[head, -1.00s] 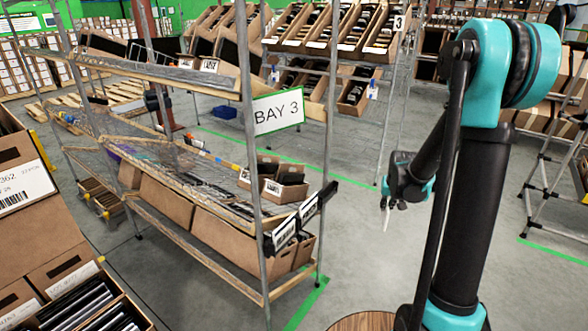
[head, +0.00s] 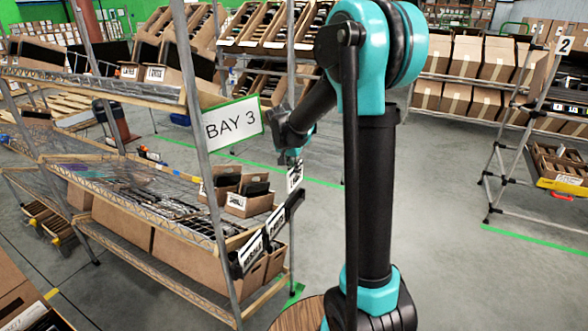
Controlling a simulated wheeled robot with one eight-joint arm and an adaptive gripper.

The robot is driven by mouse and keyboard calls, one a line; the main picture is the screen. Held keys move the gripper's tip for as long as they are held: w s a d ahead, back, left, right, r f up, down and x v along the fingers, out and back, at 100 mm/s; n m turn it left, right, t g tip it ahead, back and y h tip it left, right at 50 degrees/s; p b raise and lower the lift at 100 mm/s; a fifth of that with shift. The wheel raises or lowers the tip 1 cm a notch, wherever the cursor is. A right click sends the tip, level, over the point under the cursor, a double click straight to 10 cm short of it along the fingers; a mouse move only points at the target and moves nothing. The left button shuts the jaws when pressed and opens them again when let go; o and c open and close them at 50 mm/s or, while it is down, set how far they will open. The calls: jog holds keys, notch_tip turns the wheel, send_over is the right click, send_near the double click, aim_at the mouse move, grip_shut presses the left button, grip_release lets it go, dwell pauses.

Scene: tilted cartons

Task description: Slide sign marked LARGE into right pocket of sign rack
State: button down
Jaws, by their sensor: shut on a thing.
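The held sign (head: 295,176), a small white card with dark lettering too small to read surely, hangs upright below my gripper (head: 293,158). My gripper is shut on its top edge. The sign rack (head: 294,206) is a row of black holders at the near right end of the bay shelf. Its left pocket holds a white sign (head: 251,250) and its middle pocket holds another (head: 276,223). The right pocket shows dark with no white card in it. The held sign appears just above this right pocket; I cannot tell its depth from it.
The BAY 3 board (head: 232,124) hangs on the shelf post (head: 205,150) left of my gripper. Open cartons (head: 248,200) stand on the shelf just behind the rack. The floor (head: 440,260) to the right is clear.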

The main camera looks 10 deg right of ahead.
aim_at(289, 173)
jog(key=shift+s, duration=0.15)
jog(key=shift+f, duration=4.55)
jog(key=shift+f, duration=0.45)
jog(key=c, duration=1.6)
grip_release()
jog(key=v, duration=1.2)
